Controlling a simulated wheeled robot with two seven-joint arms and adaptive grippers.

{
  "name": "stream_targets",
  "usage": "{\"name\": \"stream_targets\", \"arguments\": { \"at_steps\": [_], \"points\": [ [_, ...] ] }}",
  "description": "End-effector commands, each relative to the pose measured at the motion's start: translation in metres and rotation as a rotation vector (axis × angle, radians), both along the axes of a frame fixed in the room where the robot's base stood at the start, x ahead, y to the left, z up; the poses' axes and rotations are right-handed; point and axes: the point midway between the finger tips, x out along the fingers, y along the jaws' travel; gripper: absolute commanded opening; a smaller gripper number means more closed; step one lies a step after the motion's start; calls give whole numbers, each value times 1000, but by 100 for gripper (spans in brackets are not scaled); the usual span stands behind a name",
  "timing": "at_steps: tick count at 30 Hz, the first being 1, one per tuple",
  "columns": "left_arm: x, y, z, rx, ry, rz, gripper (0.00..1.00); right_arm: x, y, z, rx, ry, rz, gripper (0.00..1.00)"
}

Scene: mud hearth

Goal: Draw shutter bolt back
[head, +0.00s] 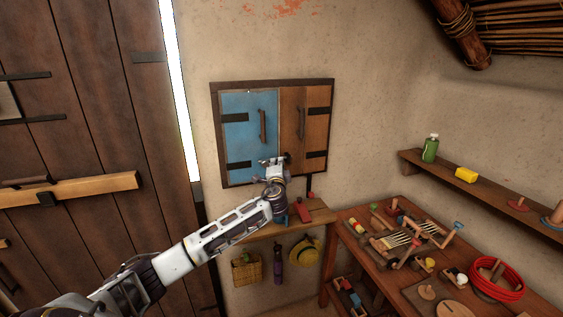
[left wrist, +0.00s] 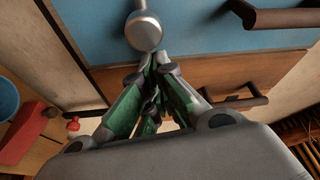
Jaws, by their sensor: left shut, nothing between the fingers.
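The wall shutter has a blue left leaf (head: 245,135) and a brown wooden right leaf (head: 316,128), both closed in a dark frame. A grey metal knob on a short stem, which looks like part of the bolt (left wrist: 143,30), shows in the left wrist view against the blue leaf. My left gripper (head: 272,162) is at the lower middle of the shutter. Its green-sided fingers (left wrist: 152,70) are shut and empty, with tips just below the knob; I cannot tell whether they touch. In the head view the gripper hides most of the bolt. My right gripper is out of view.
Dark handles (head: 263,125) stand out from the leaves. A small shelf (head: 300,216) with a red block sits below the shutter. A cluttered workbench (head: 365,262) stands to the right, and a large plank door (head: 90,110) to the left.

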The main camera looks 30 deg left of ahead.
Motion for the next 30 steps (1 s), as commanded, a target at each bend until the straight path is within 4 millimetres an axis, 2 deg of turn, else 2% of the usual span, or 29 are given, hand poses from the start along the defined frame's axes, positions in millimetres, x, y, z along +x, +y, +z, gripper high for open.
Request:
{"name": "stream_targets", "arguments": {
  "at_steps": [19, 30],
  "points": [
    [-6, 5, -2, -1, 0, 0, 0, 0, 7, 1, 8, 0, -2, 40],
    [-26, 22, -3, 0, 2, 1, 0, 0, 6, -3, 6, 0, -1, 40]
  ]
}}
